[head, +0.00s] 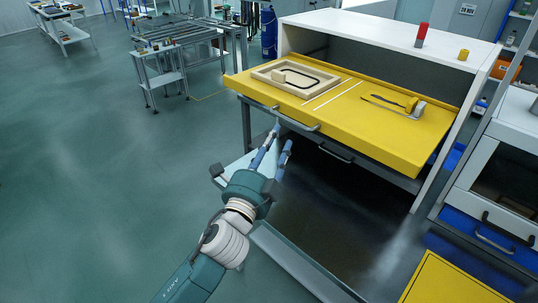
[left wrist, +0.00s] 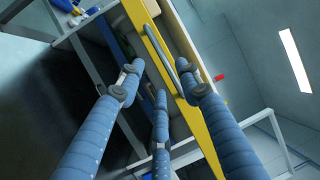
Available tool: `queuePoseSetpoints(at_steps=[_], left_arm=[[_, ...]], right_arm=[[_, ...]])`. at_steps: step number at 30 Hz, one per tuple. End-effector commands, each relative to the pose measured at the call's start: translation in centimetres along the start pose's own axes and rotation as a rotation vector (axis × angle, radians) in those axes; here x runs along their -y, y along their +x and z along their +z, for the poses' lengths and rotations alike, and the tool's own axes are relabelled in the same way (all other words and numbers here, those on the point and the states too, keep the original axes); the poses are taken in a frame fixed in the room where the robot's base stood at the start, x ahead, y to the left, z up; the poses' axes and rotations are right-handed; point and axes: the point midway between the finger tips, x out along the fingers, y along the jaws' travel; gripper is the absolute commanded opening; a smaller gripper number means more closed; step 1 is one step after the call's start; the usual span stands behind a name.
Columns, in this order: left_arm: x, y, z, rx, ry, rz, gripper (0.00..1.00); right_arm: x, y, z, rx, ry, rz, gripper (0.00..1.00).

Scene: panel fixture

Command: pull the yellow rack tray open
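The yellow rack tray (head: 345,115) sticks out of the front of a white cabinet (head: 400,28) in the head view. A grey bar handle (head: 297,119) runs along its front edge. The tray's yellow front (left wrist: 199,125) and the handle (left wrist: 160,52) also show in the left wrist view. My left gripper (head: 280,141) is just below and in front of the handle. In the left wrist view my left gripper (left wrist: 160,85) has its fingers spread, with the handle lying across the gap ahead. Contact cannot be told. My right gripper is not in view.
Red (head: 421,32) and yellow (head: 463,55) cylinders stand on the cabinet. A second handle (head: 336,153) sits below the tray. The floor at left is clear.

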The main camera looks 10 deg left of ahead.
Motion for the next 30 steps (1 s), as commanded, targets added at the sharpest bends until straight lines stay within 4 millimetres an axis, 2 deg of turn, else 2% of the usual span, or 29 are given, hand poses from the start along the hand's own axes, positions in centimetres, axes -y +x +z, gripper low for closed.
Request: queuePoseSetpoints(at_steps=[3, 9, 25, 28, 30], left_arm=[[-0.1, -2.4, 0.0, 0.0, -0.002, 0.003, 0.35], [-0.1, -4.6, 0.0, 0.001, -0.001, 0.002, 0.35], [-0.1, -5.0, 0.0, 0.0, -0.001, 0.001, 0.35], [-1.6, -4.9, 0.3, 0.006, -0.014, 0.027, 0.35], [-4.3, -4.9, 0.9, 0.017, -0.041, 0.073, 0.35]], right_arm=[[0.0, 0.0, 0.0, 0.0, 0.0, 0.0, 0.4], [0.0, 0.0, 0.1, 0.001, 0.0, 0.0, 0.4], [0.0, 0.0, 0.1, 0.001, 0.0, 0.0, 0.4], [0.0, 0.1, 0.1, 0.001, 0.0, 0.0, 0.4], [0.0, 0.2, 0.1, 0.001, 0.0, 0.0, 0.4]])
